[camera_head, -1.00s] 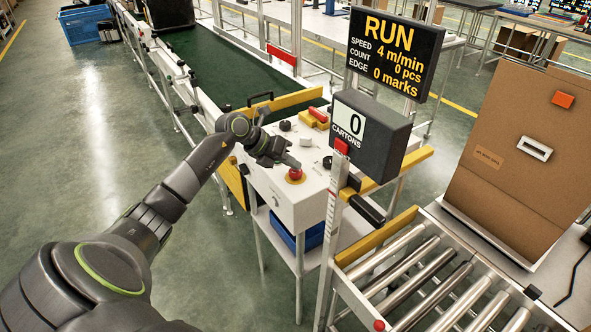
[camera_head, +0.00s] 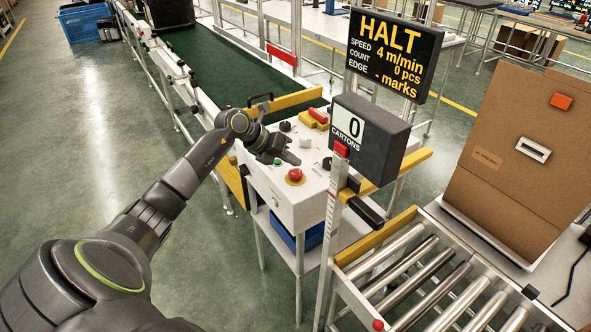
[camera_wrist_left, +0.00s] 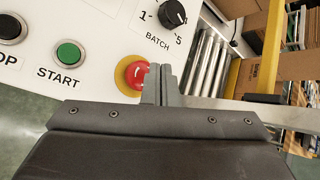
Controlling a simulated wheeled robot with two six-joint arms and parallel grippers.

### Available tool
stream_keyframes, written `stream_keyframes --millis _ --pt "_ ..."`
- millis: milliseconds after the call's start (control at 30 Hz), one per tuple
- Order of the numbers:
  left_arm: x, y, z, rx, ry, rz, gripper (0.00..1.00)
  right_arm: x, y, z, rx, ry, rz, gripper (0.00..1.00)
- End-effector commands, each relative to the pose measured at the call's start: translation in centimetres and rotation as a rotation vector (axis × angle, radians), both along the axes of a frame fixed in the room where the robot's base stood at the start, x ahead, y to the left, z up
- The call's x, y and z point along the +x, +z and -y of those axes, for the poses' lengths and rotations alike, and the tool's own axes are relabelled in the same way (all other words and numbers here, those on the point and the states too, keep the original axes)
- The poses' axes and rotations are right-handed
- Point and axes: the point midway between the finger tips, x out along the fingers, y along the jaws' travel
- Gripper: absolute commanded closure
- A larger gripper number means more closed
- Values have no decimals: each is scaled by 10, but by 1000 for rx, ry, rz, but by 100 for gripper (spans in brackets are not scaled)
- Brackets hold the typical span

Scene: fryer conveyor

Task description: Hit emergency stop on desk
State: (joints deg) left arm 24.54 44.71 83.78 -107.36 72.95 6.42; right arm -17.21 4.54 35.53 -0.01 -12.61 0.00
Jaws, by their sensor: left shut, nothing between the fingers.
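The red emergency stop button (camera_head: 295,174) with its yellow ring sits near the front edge of the white control desk (camera_head: 285,200). It also shows in the left wrist view (camera_wrist_left: 136,74), just left of the fingertips. My left gripper (camera_head: 293,158) is shut and empty, a little above and behind the button and apart from it in the head view. In the wrist view the shut fingers (camera_wrist_left: 160,80) overlap the right edge of the yellow ring. The display board (camera_head: 393,52) reads HALT, 4 m/min, 0 pcs. My right gripper is in neither view.
A green START button (camera_wrist_left: 68,53), a black button (camera_wrist_left: 12,28) and a BATCH knob (camera_wrist_left: 174,12) share the panel. The cartons counter (camera_head: 370,135) stands right of the desk. A roller conveyor (camera_head: 430,285) and a large cardboard box (camera_head: 525,150) are at the right.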

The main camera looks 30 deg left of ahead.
Motion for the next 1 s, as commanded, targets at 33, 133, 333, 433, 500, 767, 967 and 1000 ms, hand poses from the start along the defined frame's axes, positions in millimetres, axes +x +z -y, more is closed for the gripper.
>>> stream_keyframes --millis 33,133,333,433,500,767,967,1000 --pt "0 3 0 0 0 1 100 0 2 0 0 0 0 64" --pt "0 10 0 1 -1 2 100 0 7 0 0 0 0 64" --pt "0 31 0 0 0 2 100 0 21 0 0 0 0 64" --pt "1 41 0 0 0 2 100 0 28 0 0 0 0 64" --pt "0 47 0 0 0 2 100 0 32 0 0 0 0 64" --pt "0 50 0 0 0 0 100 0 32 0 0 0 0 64" --pt "0 50 0 0 1 1 100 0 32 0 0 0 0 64" --pt "0 50 0 0 1 1 100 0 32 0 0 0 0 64"
